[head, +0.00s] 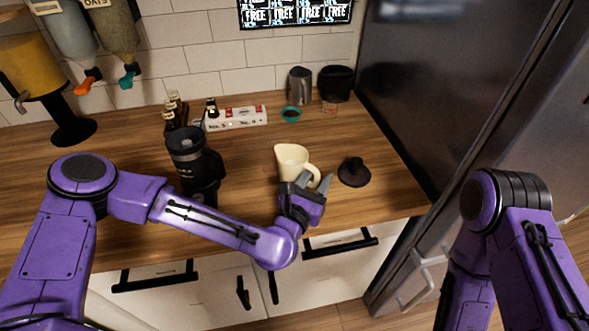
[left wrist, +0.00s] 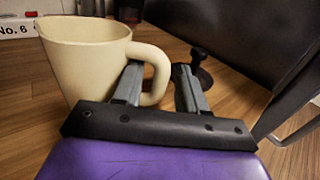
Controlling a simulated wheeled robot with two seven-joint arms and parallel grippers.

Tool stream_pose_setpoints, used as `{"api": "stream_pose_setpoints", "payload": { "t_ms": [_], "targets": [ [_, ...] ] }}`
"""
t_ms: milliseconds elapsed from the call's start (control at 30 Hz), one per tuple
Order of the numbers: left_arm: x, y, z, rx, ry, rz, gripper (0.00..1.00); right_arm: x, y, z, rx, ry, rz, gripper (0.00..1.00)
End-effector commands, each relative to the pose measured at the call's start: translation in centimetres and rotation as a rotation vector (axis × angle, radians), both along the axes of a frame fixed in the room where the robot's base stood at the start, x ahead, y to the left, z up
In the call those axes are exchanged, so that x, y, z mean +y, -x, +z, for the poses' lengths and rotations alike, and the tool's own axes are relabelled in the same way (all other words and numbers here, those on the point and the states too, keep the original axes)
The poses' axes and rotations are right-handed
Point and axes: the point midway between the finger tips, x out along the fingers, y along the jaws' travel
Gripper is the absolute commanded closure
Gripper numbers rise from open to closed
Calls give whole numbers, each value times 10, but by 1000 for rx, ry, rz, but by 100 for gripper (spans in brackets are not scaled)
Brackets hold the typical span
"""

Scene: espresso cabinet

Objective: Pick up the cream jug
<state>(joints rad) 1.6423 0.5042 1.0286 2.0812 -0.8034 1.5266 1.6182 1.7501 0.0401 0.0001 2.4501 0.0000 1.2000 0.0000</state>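My left gripper (head: 318,184) is at the jug's handle side. I cannot tell whether finger and handle touch. My right arm shows at the right of the head view, but its gripper is out of the picture.
A black tamper (head: 353,173) stands just right of the jug. A black grinder (head: 193,160) stands to the left. A steel pitcher (head: 299,86), a teal cup (head: 291,115) and a white box (head: 236,118) are behind. A dark fridge (head: 440,90) bounds the counter at the right.

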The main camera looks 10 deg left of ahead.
Motion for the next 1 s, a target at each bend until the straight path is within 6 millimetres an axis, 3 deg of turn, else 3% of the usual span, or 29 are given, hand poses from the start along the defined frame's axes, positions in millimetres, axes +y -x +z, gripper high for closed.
{"api": "stream_pose_setpoints", "payload": {
  "t_ms": [33,100,133,633,867,1000],
  "targets": [
    [0,0,0,0,0,0,72,0,0,0,0,0,0,57],
    [0,0,0,0,0,0,95,0,0,0,0,0,0,57],
    [0,0,0,0,0,0,100,0,0,0,0,0,0,57],
    [0,0,5,-2,1,0,100,0,0,-4,0,0,0,57],
    [0,0,27,-4,0,-1,100,0,0,-15,0,0,0,57],
    [-6,11,45,-5,2,-3,100,0,0,-19,0,0,0,57]
  ]
}}
